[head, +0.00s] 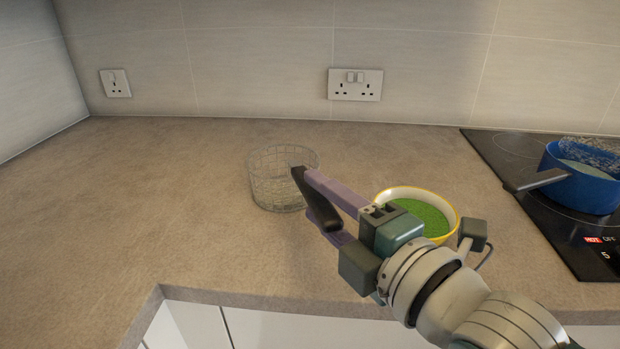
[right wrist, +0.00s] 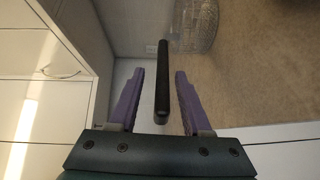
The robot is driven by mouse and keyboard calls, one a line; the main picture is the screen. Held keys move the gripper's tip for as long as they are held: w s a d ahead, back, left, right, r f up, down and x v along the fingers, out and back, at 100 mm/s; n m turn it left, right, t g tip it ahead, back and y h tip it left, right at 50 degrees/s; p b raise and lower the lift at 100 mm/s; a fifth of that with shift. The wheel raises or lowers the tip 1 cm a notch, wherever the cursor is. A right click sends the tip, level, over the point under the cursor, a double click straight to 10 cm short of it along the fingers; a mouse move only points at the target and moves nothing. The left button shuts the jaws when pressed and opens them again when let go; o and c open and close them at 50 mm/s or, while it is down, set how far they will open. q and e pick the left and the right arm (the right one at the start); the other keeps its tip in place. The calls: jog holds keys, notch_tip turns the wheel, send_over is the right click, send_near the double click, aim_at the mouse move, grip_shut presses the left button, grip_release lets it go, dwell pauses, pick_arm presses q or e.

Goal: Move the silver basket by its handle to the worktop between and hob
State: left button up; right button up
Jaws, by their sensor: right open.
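The silver wire basket (head: 283,182) stands upright on the worktop (head: 130,210), left of the bowl. Its black handle (head: 316,204) sticks out toward the front right. My right gripper (head: 322,207) is open, with its purple fingers on either side of the handle. In the right wrist view the handle (right wrist: 161,85) runs between the two fingers (right wrist: 160,73), with a gap on each side. The basket (right wrist: 190,25) shows at the top of that view. The black hob (head: 500,160) is at the right. My left gripper is not in view.
A yellow-rimmed bowl (head: 425,208) with green contents sits partly behind my right gripper. A blue pan (head: 575,190) with wire mesh in it stands on the hob, its handle pointing left. The worktop left of the basket is clear. Wall sockets (head: 355,85) are behind.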

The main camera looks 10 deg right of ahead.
jog(key=s+d+f+m+g+h, duration=0.1)
jog(key=s+d+m+g+h, duration=0.1)
jog(key=s+m, duration=0.4)
jog(key=s+d+f+m+g+h, duration=0.1)
jog(key=s+d+m+g, duration=0.3)
jog(key=s, duration=0.7)
jog(key=s+d+f+m+g+h, duration=0.2)
jog(key=s+d+m+g, duration=0.1)
jog(key=s+m+g, duration=0.3)
jog(key=s+m, duration=0.2)
jog(key=m, duration=0.1)
jog(key=shift+s+m+g+h+p, duration=0.15)
jog(key=shift+m+g+h+p, duration=0.15)
jog(key=shift+m, duration=0.1)
jog(key=shift+f, duration=0.1)
